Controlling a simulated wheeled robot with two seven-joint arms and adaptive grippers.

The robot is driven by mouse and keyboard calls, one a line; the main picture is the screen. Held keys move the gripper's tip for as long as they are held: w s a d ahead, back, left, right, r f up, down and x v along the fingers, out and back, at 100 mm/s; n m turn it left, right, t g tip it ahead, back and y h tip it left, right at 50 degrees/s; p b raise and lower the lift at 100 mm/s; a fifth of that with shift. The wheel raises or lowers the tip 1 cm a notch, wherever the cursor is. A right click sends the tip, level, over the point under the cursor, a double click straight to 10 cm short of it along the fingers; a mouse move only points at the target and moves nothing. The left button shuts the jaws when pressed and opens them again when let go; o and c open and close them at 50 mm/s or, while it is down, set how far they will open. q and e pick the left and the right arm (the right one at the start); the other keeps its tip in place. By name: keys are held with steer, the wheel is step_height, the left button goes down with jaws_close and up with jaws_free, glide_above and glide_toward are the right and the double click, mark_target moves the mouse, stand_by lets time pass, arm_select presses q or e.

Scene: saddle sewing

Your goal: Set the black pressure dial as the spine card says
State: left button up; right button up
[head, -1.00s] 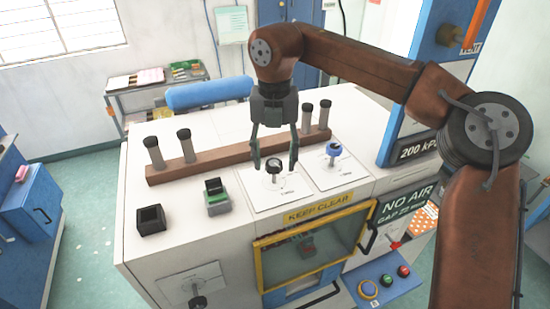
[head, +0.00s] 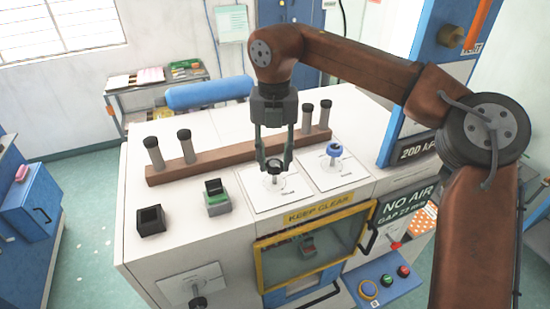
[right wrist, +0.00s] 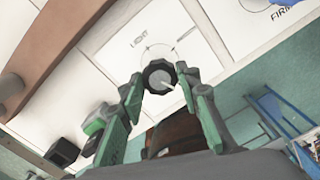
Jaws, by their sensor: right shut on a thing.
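The black pressure dial (head: 275,166) stands on a white plate (head: 262,205) on the machine's top. In the right wrist view the dial (right wrist: 159,77) is a black knob with a grey centre and a pale pointer line toward the lower right; the plate reads what looks like "LIGHT". My right gripper (head: 274,165) points down and is shut on the dial, a finger on each side; in the right wrist view the fingertips (right wrist: 160,80) flank it. A spine card cannot be made out. My left gripper is out of view.
A blue knob (head: 334,150) stands on the plate to the right. A brown bar (head: 215,158) with several grey posts lies behind. A green-topped block (head: 216,195) and a black box (head: 150,219) stand left. A yellow-framed window (head: 320,240) lies in front.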

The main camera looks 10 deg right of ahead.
steer(key=n+p, duration=0.2)
steer(key=n, duration=0.1)
steer(key=shift+r, duration=0.15)
steer(key=n+p, duration=0.2)
steer(key=n, duration=0.2)
steer(key=shift+p, duration=0.35)
steer(key=n+p, duration=0.2)
steer(key=n, duration=0.2)
steer(key=n+p, duration=0.2)
steer(key=n, duration=0.2)
steer(key=n+p, duration=0.1)
steer(key=n, duration=0.2)
steer(key=shift+n, duration=0.3)
steer(key=n+p, duration=0.1)
steer(key=n, duration=0.3)
steer(key=shift+n+p, duration=0.3)
steer(key=shift+p, duration=0.1)
steer(key=n+p, duration=0.1)
steer(key=n, duration=0.3)
steer(key=shift+n, duration=2.2)
